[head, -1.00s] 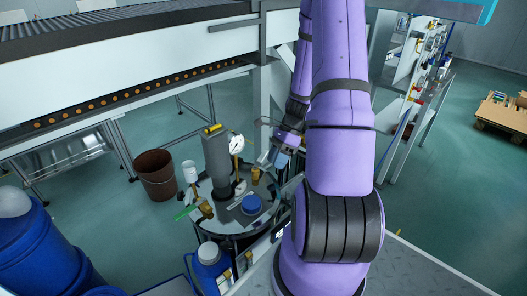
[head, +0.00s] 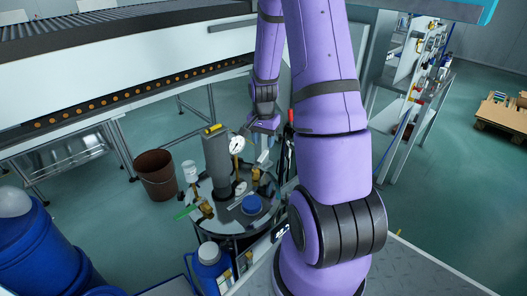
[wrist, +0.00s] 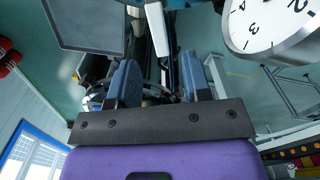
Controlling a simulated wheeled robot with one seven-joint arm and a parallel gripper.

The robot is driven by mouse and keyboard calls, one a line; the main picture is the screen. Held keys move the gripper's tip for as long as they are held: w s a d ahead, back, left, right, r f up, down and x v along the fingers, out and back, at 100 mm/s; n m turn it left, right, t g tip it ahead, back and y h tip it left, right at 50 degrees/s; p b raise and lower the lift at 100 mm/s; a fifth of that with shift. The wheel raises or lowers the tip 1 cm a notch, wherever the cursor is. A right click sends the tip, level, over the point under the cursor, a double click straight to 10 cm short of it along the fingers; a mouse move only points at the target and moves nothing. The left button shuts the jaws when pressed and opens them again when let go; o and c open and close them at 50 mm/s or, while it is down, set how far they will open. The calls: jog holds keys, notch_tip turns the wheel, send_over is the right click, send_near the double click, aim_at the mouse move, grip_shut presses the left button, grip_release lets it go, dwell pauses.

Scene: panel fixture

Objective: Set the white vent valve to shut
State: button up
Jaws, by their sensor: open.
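The white vent valve has a white lever handle (head: 264,158) standing up from a brass body (head: 257,174) at the right of the round table. In the wrist view a white bar (wrist: 158,32), which looks like this handle, lies ahead of the fingertips, roughly in line with the gap. My gripper (wrist: 159,82) is open, its two blue-grey fingers apart with nothing clearly held. In the head view my gripper (head: 264,133) is just above the white handle; its fingertips are small there, and I cannot tell whether they touch it.
A round pressure gauge (head: 237,145) stands close beside my gripper. A grey cylinder (head: 216,165), a green-handled valve (head: 186,212) and a blue cap (head: 251,204) share the table (head: 228,222). A red handle (head: 291,117) shows behind my arm. A brown bin (head: 156,176) stands left.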

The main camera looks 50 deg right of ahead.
aim_at(264, 155)
jog(key=shift+f, duration=2.5)
grip_shut()
